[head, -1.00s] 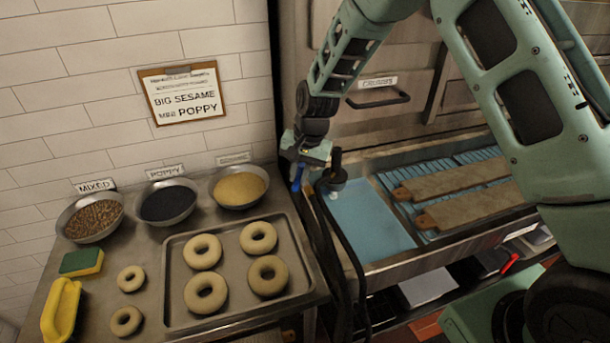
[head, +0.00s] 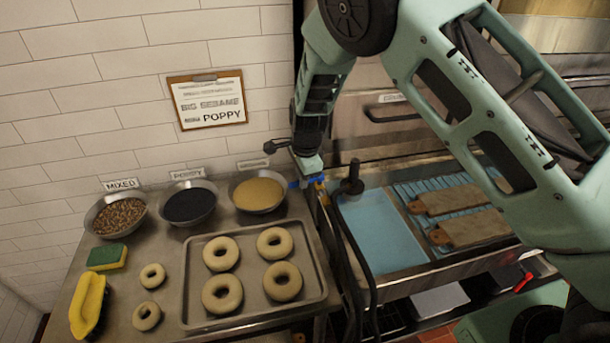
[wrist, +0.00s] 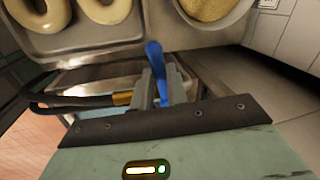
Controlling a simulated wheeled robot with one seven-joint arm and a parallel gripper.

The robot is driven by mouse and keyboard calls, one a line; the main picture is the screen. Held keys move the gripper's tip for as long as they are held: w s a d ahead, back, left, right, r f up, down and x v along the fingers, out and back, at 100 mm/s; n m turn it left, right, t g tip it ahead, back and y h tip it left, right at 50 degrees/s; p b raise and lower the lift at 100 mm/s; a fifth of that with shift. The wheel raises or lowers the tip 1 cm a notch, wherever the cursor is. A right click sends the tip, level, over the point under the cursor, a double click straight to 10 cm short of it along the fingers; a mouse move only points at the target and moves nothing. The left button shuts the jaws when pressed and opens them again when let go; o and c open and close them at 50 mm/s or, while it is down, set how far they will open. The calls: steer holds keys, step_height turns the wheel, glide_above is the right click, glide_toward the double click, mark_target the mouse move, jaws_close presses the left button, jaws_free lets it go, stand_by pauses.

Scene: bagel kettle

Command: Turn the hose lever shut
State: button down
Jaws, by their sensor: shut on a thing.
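The blue hose lever (wrist: 155,62) stands between the two fingers of my gripper (wrist: 162,84) in the wrist view, its tip reaching past them. My gripper is shut on it. In the head view my gripper (head: 308,180) is at the back right corner of the steel table, right of the sesame bowl. Blue of the lever (head: 294,184) shows beside the fingers, lying roughly sideways. A brass fitting (wrist: 122,98) with a black hose (wrist: 70,101) runs left from the gripper in the wrist view. The valve body is mostly hidden by the fingers.
A tray (head: 240,314) of bagels and several topping bowls stand on the steel table close left of my gripper. A black upright knob (head: 352,182) and the blue-lined basin (head: 375,232) with two boards are on the right. The tiled wall (head: 90,60) is behind.

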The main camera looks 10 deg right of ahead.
steer(key=shift+w+r+m+p, duration=0.1)
steer(key=shift+w+m+p, duration=0.35)
steer(key=shift+m, duration=0.45)
steer(key=shift+w, duration=0.1)
steer(key=c, duration=1.4)
jaws_free()
steer(key=shift+a, duration=0.1)
steer(key=s+r+b, duration=0.1)
steer(key=r, duration=0.4)
steer(key=s+r+b, duration=0.1)
steer(key=r+b, duration=0.1)
steer(key=r, duration=0.4)
steer(key=s+r+b, duration=0.1)
steer(key=r+b, duration=0.1)
steer(key=r, duration=0.4)
steer(key=shift+s, duration=0.25)
